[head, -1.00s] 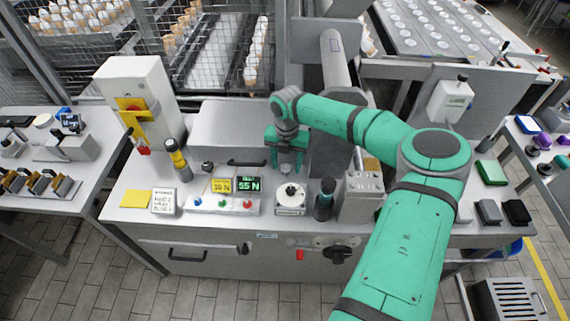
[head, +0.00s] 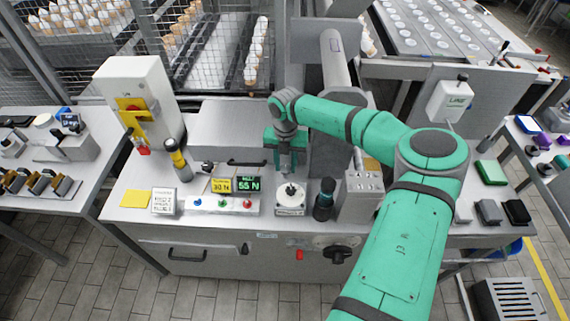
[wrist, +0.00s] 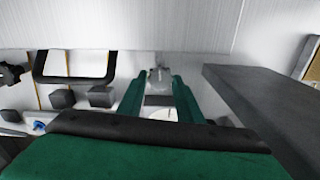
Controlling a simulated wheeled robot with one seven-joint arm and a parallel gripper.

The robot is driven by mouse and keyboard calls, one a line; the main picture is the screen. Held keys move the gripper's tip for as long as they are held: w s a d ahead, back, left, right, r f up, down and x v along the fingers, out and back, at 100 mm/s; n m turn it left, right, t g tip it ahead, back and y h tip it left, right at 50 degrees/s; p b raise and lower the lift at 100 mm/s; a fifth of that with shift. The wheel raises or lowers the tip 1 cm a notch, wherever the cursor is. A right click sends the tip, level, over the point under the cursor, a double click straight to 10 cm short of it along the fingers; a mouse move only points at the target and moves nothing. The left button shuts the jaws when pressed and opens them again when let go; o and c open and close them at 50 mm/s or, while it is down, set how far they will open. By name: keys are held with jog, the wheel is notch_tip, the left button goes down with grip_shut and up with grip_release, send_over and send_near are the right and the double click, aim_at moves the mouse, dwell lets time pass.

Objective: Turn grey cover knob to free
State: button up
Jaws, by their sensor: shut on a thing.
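The grey cover knob (wrist: 159,79) shows between the fingertips in the wrist view. My gripper (wrist: 158,85) is shut on it, with a green finger on each side. In the head view my gripper (head: 286,152) points down at the right end of the grey cover (head: 232,128), behind the white dial unit. The hand and fingers hide much of the knob there. I cannot tell how far the knob is turned.
The cover's black handle (head: 246,163) and a small dark knob (head: 208,167) lie left of my gripper. A grey column (head: 330,130) stands close on the right.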

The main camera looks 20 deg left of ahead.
jog(key=n, duration=0.4)
jog(key=shift+w+a, duration=0.15)
jog(key=n, duration=0.4)
jog(key=shift+r+n, duration=0.1)
jog(key=shift+n, duration=0.2)
jog(key=n, duration=0.5)
jog(key=shift+n, duration=1.1)
jog(key=shift+w+n, duration=0.1)
jog(key=shift+n, duration=0.3)
jog(key=shift+a+n, duration=0.15)
jog(key=shift+n, duration=0.15)
jog(key=shift+d, duration=0.25)
